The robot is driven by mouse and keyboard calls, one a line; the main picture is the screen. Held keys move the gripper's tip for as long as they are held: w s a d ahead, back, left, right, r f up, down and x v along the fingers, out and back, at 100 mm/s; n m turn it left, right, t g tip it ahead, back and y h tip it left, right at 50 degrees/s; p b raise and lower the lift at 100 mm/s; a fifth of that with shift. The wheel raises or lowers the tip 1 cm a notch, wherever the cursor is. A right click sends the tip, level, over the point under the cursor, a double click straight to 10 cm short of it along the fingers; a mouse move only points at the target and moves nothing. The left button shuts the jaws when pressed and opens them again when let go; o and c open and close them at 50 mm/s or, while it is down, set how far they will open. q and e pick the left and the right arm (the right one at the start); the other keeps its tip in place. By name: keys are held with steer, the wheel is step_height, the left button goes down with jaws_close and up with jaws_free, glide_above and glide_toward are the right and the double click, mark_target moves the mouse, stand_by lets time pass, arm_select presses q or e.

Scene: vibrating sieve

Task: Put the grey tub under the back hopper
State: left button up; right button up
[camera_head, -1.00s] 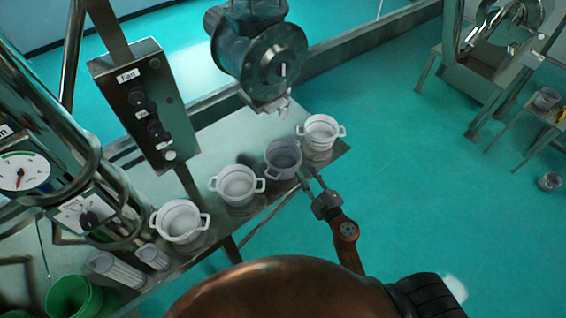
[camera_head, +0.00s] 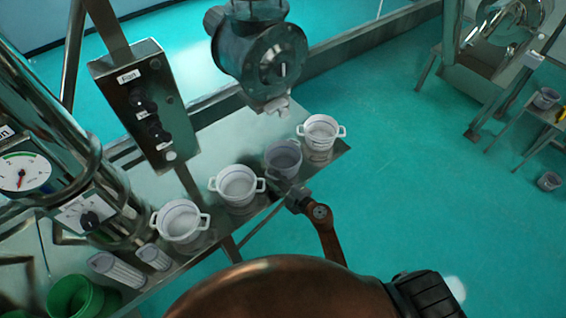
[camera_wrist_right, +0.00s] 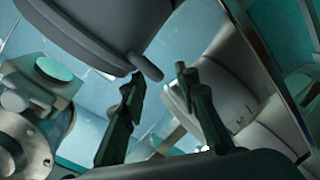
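The grey tub (camera_head: 283,155) stands on the metal table between two white tubs. It also shows large at the top of the right wrist view (camera_wrist_right: 95,30). My right gripper (camera_head: 292,190) is at the table's front edge, close to the grey tub; its fingertips are hard to see there. In the right wrist view its two fingers (camera_wrist_right: 160,82) are apart, with a tub handle (camera_wrist_right: 148,66) near the gap between the tips. I cannot tell whether they touch it. A grey metal hopper outlet (camera_head: 262,60) hangs behind the tubs. My left gripper is not in view.
White tubs stand in the row at the back (camera_head: 321,130), middle (camera_head: 237,184) and front (camera_head: 180,220). A control box (camera_head: 145,105) and a steel pipe with a gauge (camera_head: 22,172) stand left. A green tub (camera_head: 75,297) is bottom left. The table (camera_head: 215,140) is clear behind the row.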

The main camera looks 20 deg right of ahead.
steer(key=shift+c, duration=0.6)
jaws_close()
